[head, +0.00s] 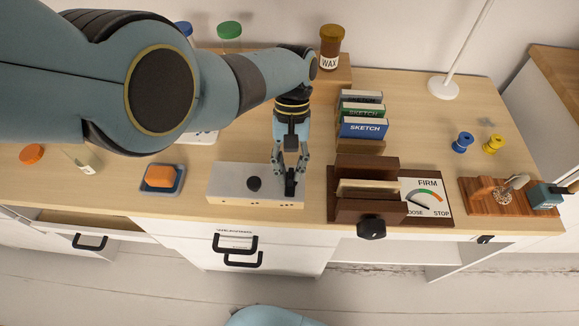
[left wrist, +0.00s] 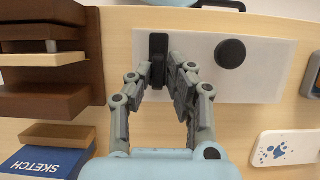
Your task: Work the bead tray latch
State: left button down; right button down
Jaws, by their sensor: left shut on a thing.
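The bead tray (head: 225,183) is a flat pale grey box near the desk's front edge. It has a round black knob (head: 254,184) in the middle and an upright black latch piece (head: 290,187) at its right end. My left gripper (head: 290,178) points down over that end, its fingers closed about the latch piece. In the left wrist view the black latch (left wrist: 158,58) stands between the fingertips (left wrist: 160,82), partly hidden by them. The round knob (left wrist: 230,53) is clear of the fingers. My right gripper is not in view.
A brown wooden rack (head: 367,163) stands close right of the tray, beside a FIRM/LOOSE gauge board (head: 428,196). An orange block in a blue dish (head: 161,178) is to the left. Sketch boxes (head: 362,128) and a WAX jar (head: 331,45) stand behind.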

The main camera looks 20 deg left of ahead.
pick_arm(q)
jog(key=shift+w+d, duration=0.1)
jog(key=shift+d, duration=0.1)
jog(key=c, duration=1.4)
grip_release()
jog(key=shift+o, duration=0.2)
jog(key=v, duration=1.2)
